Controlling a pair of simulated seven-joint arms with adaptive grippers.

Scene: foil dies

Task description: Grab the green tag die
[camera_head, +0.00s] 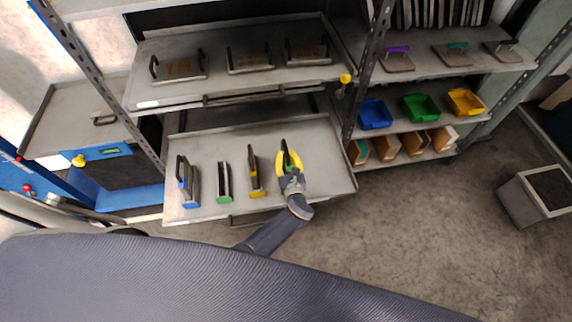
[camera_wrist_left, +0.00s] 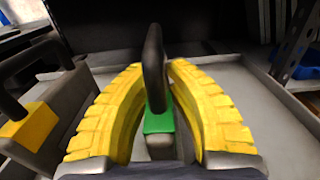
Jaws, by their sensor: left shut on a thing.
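A green tag die (camera_wrist_left: 159,118) with a dark upright handle stands between the yellow fingers of my left gripper (camera_wrist_left: 158,72) in the wrist view. The left gripper is shut on it. In the head view my left gripper (camera_head: 290,162) is at the right end of a row of dies on the pulled-out lower tray (camera_head: 325,160). The held die's dark handle (camera_head: 284,146) shows there above the fingers, and its lower part is mostly hidden. Another green tag die (camera_head: 224,182) stands farther left in the row. My right gripper is not in view.
A yellow tag die (camera_head: 256,174) stands just left of the held die, and a blue tag die (camera_head: 188,182) is at the row's left end. The upper tray (camera_head: 215,90) holds more handled dies. Colored bins (camera_head: 375,114) stand on the right shelf. The tray's right part is clear.

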